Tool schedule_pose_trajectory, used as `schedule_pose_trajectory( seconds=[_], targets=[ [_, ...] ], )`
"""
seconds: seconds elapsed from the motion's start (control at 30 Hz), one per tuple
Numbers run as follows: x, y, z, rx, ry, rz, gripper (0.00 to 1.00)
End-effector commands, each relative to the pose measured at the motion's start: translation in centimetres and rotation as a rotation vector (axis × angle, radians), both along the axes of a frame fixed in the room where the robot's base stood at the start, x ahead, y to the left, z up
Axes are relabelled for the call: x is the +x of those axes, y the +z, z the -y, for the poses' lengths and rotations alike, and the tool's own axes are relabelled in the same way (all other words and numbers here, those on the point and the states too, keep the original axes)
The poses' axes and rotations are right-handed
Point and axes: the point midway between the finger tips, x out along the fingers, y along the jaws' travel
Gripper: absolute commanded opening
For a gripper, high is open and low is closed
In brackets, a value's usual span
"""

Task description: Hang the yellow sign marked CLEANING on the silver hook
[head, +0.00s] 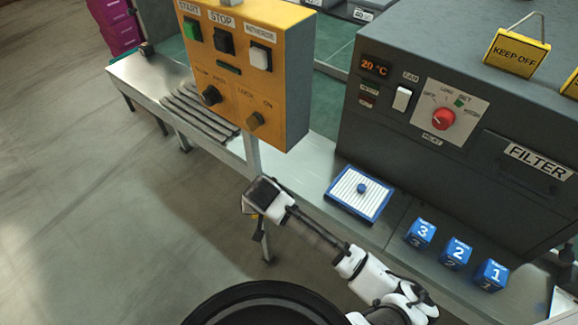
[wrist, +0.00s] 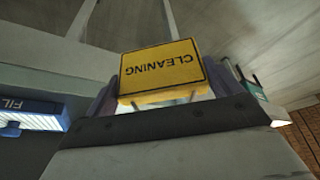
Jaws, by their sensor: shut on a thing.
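The yellow sign marked CLEANING (wrist: 162,72) is between the two fingers of my gripper (wrist: 166,88) in the wrist view, its lettering upside down there. My gripper is shut on it. In the head view my gripper (head: 262,196) is below the orange control panel, beside the front edge of the bench, and only a small bit of yellow shows under it; the rest of the sign is hidden. I cannot make out the silver hook in either view.
The orange control panel (head: 290,95) stands on a post close above my gripper. The dark machine (head: 400,150) fills the right, with a yellow KEEP OFF sign (head: 517,52) on top. A blue-edged tray (head: 338,199) and numbered blue blocks (head: 457,252) lie before it. Open floor is left.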

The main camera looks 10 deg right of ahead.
Motion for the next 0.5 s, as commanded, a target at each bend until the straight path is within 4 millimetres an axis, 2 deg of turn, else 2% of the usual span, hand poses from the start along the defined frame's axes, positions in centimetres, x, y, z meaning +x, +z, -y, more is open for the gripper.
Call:
schedule_pose_trajectory(
  seconds=[0.1,0.3,0.5],
  targets=[
    [0.7,-3.3,-1.6,0.000,0.054,-0.004,0.64],
    [1.9,-8.0,-4.0,0.000,0.134,-0.003,0.64],
    [1.9,-7.5,-3.6,-0.008,0.136,0.001,0.64]
  ],
)
